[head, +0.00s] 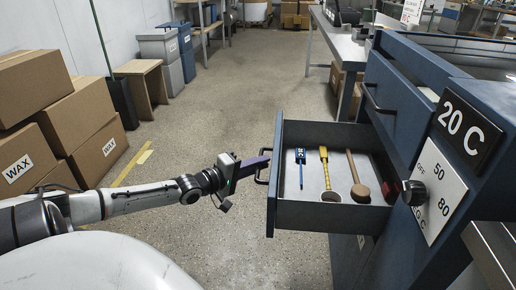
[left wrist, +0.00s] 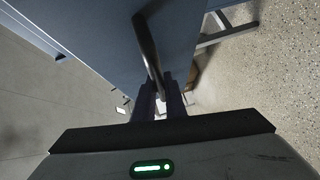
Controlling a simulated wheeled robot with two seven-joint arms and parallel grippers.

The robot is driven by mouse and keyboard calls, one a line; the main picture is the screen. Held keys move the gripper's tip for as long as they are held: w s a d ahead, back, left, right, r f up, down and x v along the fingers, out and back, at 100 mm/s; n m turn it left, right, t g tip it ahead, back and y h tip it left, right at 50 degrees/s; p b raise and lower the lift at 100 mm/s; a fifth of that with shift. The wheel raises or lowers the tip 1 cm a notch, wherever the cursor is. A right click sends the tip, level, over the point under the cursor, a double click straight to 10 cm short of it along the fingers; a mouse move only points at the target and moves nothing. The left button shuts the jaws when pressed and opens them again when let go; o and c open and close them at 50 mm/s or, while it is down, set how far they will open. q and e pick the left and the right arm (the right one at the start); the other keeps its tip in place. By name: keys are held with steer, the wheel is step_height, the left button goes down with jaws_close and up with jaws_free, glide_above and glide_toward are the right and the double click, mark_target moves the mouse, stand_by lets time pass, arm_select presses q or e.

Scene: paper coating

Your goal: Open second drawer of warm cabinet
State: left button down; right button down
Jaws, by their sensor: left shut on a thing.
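The warm cabinet (head: 445,150) is blue and stands at the right of the head view. Its lower drawer (head: 300,222) is pulled out toward the left. A closed drawer (head: 395,105) with a dark handle (head: 375,98) is above it. My left gripper (head: 264,165) is at the open drawer's front, shut on its dark handle (head: 262,172). In the left wrist view the handle (left wrist: 148,45) runs down between the fingers against the blue drawer front (left wrist: 100,35). My right gripper is not in view.
Inside the drawer lie a blue tool (head: 300,165), a yellow-handled tool (head: 326,175) and a wooden-handled tool (head: 356,178). A dial (head: 414,192) is on the cabinet side. Wax boxes (head: 60,120) are stacked at the left. The floor (head: 240,90) between is clear.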

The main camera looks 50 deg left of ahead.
arm_select(q)
steer(key=c, duration=2.1)
jaws_free()
